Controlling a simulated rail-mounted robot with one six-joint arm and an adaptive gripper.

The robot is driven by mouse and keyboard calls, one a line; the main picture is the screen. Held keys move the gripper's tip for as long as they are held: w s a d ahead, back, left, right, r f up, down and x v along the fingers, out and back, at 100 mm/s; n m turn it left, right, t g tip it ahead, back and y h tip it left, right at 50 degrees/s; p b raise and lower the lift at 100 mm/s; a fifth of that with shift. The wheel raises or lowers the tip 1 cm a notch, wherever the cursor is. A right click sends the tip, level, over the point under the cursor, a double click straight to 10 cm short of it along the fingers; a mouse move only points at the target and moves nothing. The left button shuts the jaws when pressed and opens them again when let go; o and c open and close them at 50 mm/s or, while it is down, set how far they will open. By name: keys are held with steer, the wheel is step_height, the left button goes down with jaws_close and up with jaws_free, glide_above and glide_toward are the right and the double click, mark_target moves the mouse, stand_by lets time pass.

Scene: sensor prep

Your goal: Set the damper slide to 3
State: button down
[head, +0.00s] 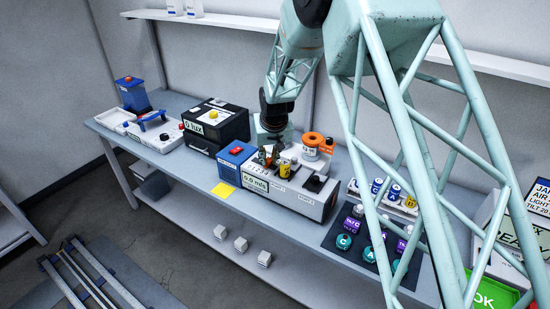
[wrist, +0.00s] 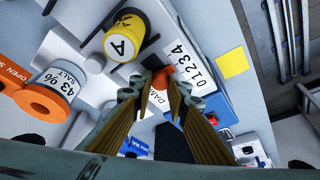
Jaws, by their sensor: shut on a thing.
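The damper slide's orange-red knob (wrist: 162,76) shows in the wrist view between my gripper's fingertips (wrist: 158,94). The fingers are shut on it. A white scale strip (wrist: 187,68) numbered 0 to 4 runs beside the slide, 4 toward the top of the picture. The knob looks to be around 2 to 3, but the angle keeps me from telling exactly. The fingers partly hide the slot and the DAMPER label. In the head view my gripper (head: 267,154) is down at the grey instrument (head: 312,203), whose display (head: 255,184) seems to read 0.0 m/s.
A yellow canister marked A (wrist: 125,36) and an orange-ended cylinder (wrist: 44,102) stand close to the fingers. A blue box (head: 236,164) and a black case (head: 215,122) are to the left. Capped jars fill a dark mat (head: 330,241) on the right.

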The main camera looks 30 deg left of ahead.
steer(key=c, duration=2.5)
jaws_free()
steer(key=shift+r, duration=0.15)
steer(key=v, duration=1.1)
steer(key=shift+r, duration=0.35)
steer(key=shift+s, duration=0.1)
steer(key=shift+d, duration=0.1)
